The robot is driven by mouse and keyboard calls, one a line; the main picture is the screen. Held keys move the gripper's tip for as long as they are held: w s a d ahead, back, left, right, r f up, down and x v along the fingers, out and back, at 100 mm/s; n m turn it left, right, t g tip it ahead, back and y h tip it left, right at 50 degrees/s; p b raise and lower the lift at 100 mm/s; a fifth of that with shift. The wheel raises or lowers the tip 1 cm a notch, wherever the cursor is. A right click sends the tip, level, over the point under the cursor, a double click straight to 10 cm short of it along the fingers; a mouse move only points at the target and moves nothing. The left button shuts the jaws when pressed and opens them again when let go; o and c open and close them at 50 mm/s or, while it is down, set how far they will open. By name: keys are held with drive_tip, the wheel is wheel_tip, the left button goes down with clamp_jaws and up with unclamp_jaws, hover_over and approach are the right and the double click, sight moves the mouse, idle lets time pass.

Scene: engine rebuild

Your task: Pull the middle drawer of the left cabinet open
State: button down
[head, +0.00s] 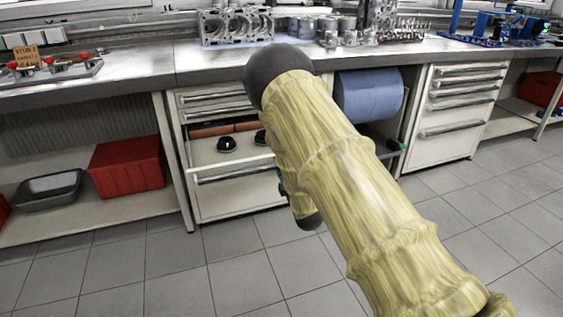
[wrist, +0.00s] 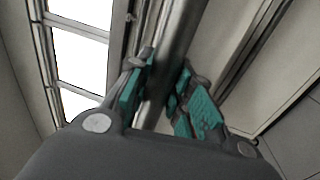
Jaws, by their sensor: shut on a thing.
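The left cabinet (head: 236,208) stands under the workbench in the head view. Its middle drawer (head: 203,157) is pulled out, showing its light inside with dark round parts (head: 227,144) and a reddish-brown box (head: 210,129). The bar handle (head: 232,176) runs across the drawer front. My arm covers the drawer's right part and most of my gripper. In the wrist view my gripper (wrist: 164,95) has its teal-padded fingers on either side of the metal bar handle (wrist: 181,38), shut on it.
A second cabinet (head: 455,115) with closed drawers stands at the right. A blue roll (head: 369,94) hangs between the cabinets. A red crate (head: 127,165) and dark tray (head: 48,188) sit on the low left shelf. The tiled floor (head: 235,270) in front is clear.

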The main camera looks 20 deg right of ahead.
drive_tip(key=shift+s, duration=0.5)
drive_tip(key=c, duration=1.5)
unclamp_jaws()
drive_tip(key=shift+d, duration=0.1)
drive_tip(key=s, duration=0.4)
drive_tip(key=s+f, duration=0.1)
drive_tip(key=s, duration=0.3)
drive_tip(key=s+f, duration=0.1)
drive_tip(key=s, duration=0.2)
drive_tip(key=shift+s+d+f, duration=0.15)
drive_tip(key=shift+s+f, duration=0.1)
drive_tip(key=shift+s, duration=0.15)
